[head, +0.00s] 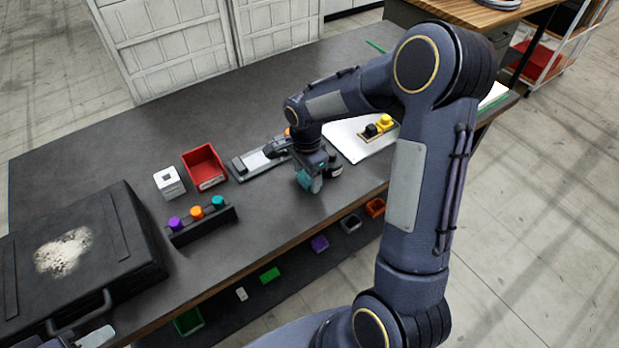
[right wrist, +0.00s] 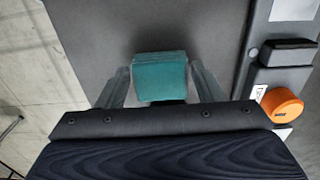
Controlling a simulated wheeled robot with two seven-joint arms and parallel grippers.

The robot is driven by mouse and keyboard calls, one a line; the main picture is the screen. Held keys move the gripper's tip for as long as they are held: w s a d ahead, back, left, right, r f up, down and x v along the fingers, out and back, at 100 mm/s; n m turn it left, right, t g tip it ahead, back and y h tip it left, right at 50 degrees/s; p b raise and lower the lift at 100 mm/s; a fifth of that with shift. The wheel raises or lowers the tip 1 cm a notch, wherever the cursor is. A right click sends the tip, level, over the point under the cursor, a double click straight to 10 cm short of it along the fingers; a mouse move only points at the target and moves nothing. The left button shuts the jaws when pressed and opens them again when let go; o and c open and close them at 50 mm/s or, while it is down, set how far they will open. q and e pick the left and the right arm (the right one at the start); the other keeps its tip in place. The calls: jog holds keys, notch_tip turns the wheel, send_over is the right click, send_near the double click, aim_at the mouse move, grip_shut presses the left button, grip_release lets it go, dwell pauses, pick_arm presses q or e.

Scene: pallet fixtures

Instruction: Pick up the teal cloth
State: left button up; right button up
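The teal cloth (right wrist: 160,76) is a small, block-like folded piece. In the right wrist view it lies between the two fingers of my right gripper (right wrist: 161,84), with a fingertip close along each side. I cannot tell whether the fingers press on it. In the head view the cloth (head: 304,180) shows just under my right gripper (head: 312,172), near the table's front edge; the wrist partly hides it. A grey part that looks like my left gripper (head: 95,338) shows at the bottom left corner, mostly cut off.
The dark table (head: 110,160) carries a black case (head: 120,235), a rack (head: 205,228) with coloured knobs, a red bin (head: 204,165) and a white cube (head: 169,182). An orange knob (right wrist: 281,104) on a grey fixture is right of the gripper. A white board (head: 350,145) lies beyond.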

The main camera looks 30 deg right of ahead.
aim_at(306, 179)
jog(key=c, duration=0.6)
jog(key=shift+c, duration=0.2)
jog(key=shift+r, duration=0.1)
jog(key=shift+r, duration=0.5)
jog(key=r, duration=0.2)
jog(key=shift+s+a+r+b, duration=0.2)
jog(key=shift+r+b, duration=0.15)
jog(key=s+a+r+b, duration=0.2)
jog(key=s+a+r, duration=0.6)
jog(key=s, duration=0.3)
jog(key=shift+r+b, duration=0.35)
jog(key=shift+r, duration=0.2)
